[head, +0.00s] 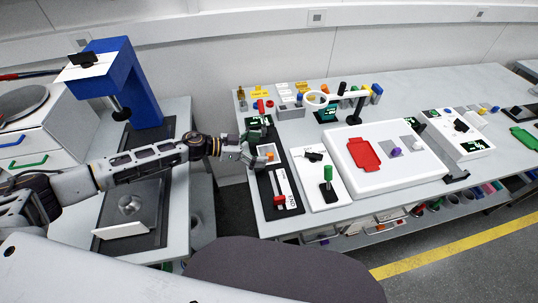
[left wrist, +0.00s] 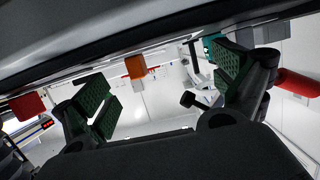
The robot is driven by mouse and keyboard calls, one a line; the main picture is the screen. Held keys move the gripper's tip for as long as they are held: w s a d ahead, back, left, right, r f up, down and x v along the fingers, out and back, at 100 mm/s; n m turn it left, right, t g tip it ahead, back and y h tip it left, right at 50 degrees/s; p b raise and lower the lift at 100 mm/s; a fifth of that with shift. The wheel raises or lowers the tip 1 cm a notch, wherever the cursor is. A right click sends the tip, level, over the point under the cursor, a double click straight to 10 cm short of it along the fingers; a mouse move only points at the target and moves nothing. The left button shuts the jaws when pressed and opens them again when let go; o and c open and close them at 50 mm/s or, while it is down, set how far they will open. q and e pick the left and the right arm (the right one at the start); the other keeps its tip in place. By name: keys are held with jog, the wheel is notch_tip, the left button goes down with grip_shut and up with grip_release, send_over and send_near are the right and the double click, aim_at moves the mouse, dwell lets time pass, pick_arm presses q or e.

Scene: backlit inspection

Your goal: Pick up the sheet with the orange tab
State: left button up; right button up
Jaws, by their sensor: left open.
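The orange tab (head: 270,155) shows at the left end of the table, on a small grey piece beside a white-and-black device; the rest of its sheet is hard to make out. My left gripper (head: 254,152) is just left of the tab, low over the table's left edge. In the left wrist view, the orange tab (left wrist: 135,67) appears between the two open green-padded fingers (left wrist: 165,85), nearer the left one and beyond the tips. The gripper is open and holds nothing. My right gripper is not in view.
A white panel (head: 430,174) with a red tray (head: 364,154) and a purple-tabbed grey piece (head: 396,152) lies to the right. A green-handled tool (head: 327,180) stands nearby. A ring magnifier (head: 317,99) and small coloured parts stand behind. A blue press (head: 137,85) stands left.

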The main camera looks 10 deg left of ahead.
pick_arm(q)
jog(key=shift+x, duration=0.85)
jog(key=c, duration=0.9)
